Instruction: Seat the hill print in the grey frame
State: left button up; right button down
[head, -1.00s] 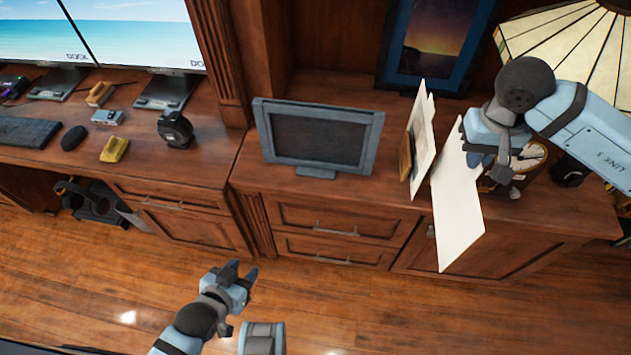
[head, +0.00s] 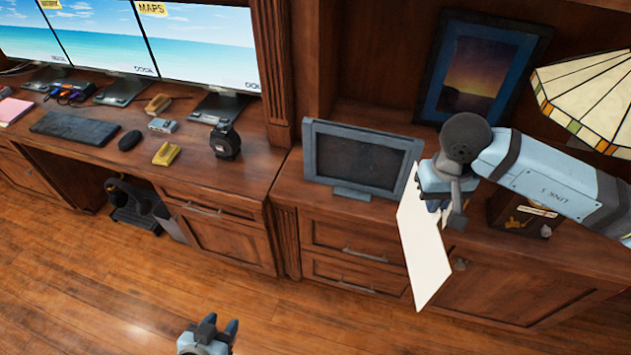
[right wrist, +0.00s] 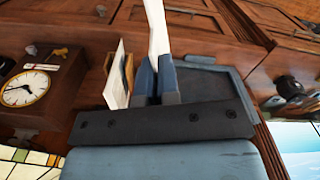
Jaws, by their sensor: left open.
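The grey frame (head: 355,160) stands upright on its foot on the low cabinet top, with a dark, empty-looking panel; part of it also shows in the right wrist view (right wrist: 212,88). My right gripper (head: 437,204) is shut on a white sheet (head: 426,255), just right of the frame. The sheet hangs tilted past the cabinet's front edge and shows a blank side, so I cannot tell its picture. In the right wrist view the sheet (right wrist: 157,30) is edge-on between the fingers (right wrist: 157,80). My left gripper (head: 215,328) is open and empty, low over the floor.
A wooden holder (right wrist: 128,76) with other sheets (right wrist: 115,80) stands beside the right fingers, hidden in the head view. A clock (right wrist: 26,88) is further along. A framed sunset picture (head: 480,72) leans behind, a lamp shade (head: 590,95) at right. The desk (head: 190,170) is at left.

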aim_at(360, 163)
jog(key=l+u, duration=0.1)
jog(key=u, duration=1.35)
jog(key=k+l+u, duration=0.1)
jog(key=l, duration=0.3)
jog(key=k+l+u, duration=0.1)
jog(key=k+l, duration=0.25)
jog(key=l, duration=0.2)
jog(key=k+l, duration=0.1)
jog(key=l, duration=0.5)
jog(key=i+l, duration=0.25)
